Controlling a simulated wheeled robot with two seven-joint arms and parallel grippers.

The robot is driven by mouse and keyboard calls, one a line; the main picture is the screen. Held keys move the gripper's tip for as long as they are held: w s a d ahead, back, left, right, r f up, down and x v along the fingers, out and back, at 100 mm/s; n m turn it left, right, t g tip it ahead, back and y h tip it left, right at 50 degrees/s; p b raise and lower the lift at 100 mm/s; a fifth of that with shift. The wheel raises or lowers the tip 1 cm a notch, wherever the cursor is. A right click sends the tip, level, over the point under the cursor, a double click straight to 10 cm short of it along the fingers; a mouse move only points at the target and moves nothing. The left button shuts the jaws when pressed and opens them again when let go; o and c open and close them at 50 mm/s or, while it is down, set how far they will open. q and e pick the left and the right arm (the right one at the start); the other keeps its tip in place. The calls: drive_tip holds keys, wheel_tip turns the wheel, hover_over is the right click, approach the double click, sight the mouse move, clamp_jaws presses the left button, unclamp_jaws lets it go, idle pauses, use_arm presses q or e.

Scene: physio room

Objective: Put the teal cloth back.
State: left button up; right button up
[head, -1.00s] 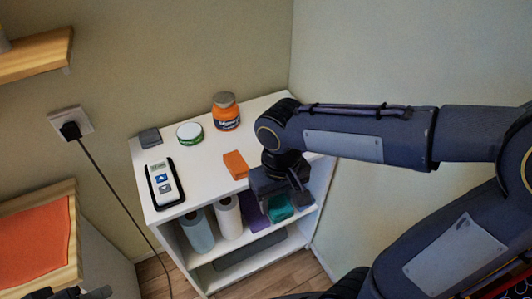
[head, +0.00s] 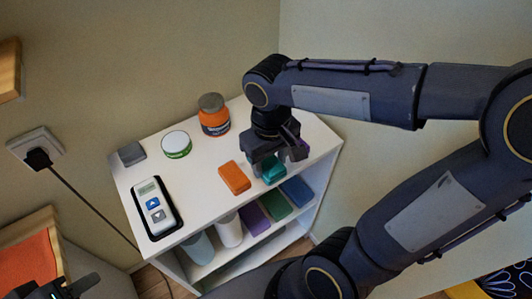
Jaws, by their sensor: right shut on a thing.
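The teal cloth (head: 272,171) is a small folded block, seen between the fingers of my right gripper (head: 275,168). The gripper is shut on it and partly hides it. It is at the front part of the white shelf unit's top (head: 205,200), right of an orange folded block (head: 234,178). I cannot tell whether the cloth touches the top. My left gripper (head: 75,289) shows only partly at the bottom left corner, away from the shelf; its opening is unclear.
On the top stand an orange jar (head: 214,120), a green-white tin (head: 176,144), a grey block (head: 131,153) and a handheld device (head: 156,208). The level below holds rolls (head: 229,231) and purple (head: 251,218), green (head: 275,203) and blue (head: 296,190) blocks. A cable (head: 90,205) hangs left.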

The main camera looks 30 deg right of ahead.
drive_tip(key=w, duration=0.1)
drive_tip(key=w+d+f, duration=0.2)
drive_tip(key=w, duration=0.1)
drive_tip(key=shift+w+d, duration=0.1)
drive_tip(key=w+f, duration=0.1)
drive_tip(key=w+d+f, duration=0.1)
drive_tip(key=f, duration=0.1)
drive_tip(key=w+d+f, duration=0.1)
drive_tip(key=f, duration=0.1)
drive_tip(key=shift+w+f+p, duration=0.25)
drive_tip(key=shift+w+p, duration=0.05)
drive_tip(key=shift+w, duration=0.1)
drive_tip(key=shift+w+d+f, duration=0.15)
drive_tip(key=shift+f, duration=1.6)
drive_tip(key=shift+f, duration=0.2)
drive_tip(key=o, duration=0.9)
